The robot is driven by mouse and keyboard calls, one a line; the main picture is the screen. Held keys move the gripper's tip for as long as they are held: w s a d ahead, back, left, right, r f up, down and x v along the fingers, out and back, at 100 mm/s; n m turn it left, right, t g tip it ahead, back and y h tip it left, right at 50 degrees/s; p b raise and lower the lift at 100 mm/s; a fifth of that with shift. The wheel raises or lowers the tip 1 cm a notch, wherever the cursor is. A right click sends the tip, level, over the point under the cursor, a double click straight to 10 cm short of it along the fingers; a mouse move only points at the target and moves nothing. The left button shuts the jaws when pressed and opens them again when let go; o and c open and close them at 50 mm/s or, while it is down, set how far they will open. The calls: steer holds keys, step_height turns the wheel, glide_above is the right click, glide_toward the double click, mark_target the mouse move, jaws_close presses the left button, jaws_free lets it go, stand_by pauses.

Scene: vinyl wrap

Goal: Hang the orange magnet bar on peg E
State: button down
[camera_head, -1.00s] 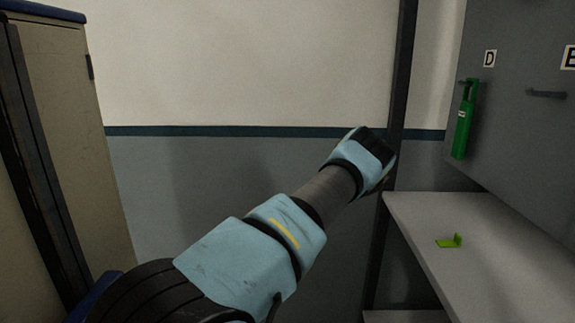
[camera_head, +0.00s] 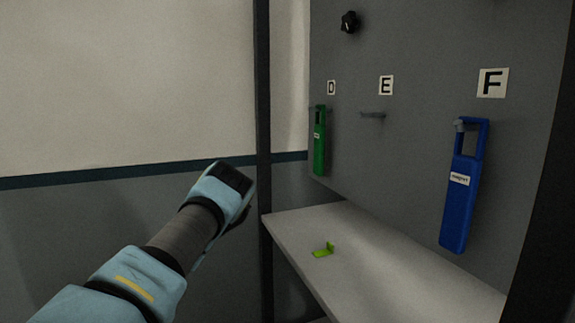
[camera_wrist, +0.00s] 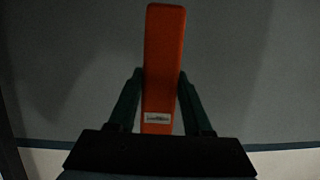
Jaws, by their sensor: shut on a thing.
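The orange magnet bar (camera_wrist: 163,62) is between the two fingers of my gripper (camera_wrist: 161,95) in the wrist view. My gripper is shut on it, and a small white label shows near the fingers. The part of the bar nearest the palm is hidden. In the head view my arm's end (camera_head: 228,185) is left of the shelf and board; the fingers and bar do not show there. Peg E (camera_head: 373,115) is a bare grey peg under the label E (camera_head: 386,85) on the grey board (camera_head: 420,150).
A green bar (camera_head: 319,145) hangs on peg D and a blue bar (camera_head: 463,200) under label F (camera_head: 492,83), on either side of peg E. A black knob (camera_head: 349,22) is above. A small green bracket (camera_head: 324,250) lies on the shelf (camera_head: 350,275). A dark post (camera_head: 263,120) stands left of the board.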

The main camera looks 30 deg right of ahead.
steer(key=s+d+r+m+g+h+p, duration=0.1)
steer(key=s+d+r+m+h, duration=0.2)
steer(key=d+r, duration=0.75)
steer(key=d+r+m+g+h, duration=0.1)
steer(key=d+r+m+h, duration=0.3)
steer(key=d, duration=1.4)
steer(key=s+d+r+m+g+h+p, duration=0.1)
steer(key=s+d+r+m+g+h, duration=0.15)
steer(key=s+d+r, duration=0.4)
steer(key=s+d+r+m+g+h, duration=0.2)
steer(key=s+d+r+m+g, duration=0.15)
steer(key=s+r, duration=0.5)
steer(key=s+d+r+m+g+h+p, duration=0.1)
steer(key=s+d+r+m+g+h, duration=0.3)
steer(key=r, duration=0.6)
steer(key=shift+n+y, duration=0.65)
steer(key=shift+n, duration=0.05)
steer(key=shift+s+d+f+b, duration=0.25)
steer(key=shift+d+b, duration=0.55)
steer(key=shift+d, duration=0.7)
steer(key=shift+s+d+f+b, duration=0.1)
steer(key=shift+s+d+b, duration=0.3)
steer(key=shift+d+b, duration=0.75)
steer(key=shift+s+d+f+b, duration=0.25)
steer(key=shift+d+b, duration=0.25)
steer(key=shift+d, duration=1.3)
steer(key=shift+d+f+b, duration=0.35)
steer(key=shift+d+f, duration=0.05)
steer(key=shift+d, duration=0.2)
steer(key=shift+s+f, duration=0.1)
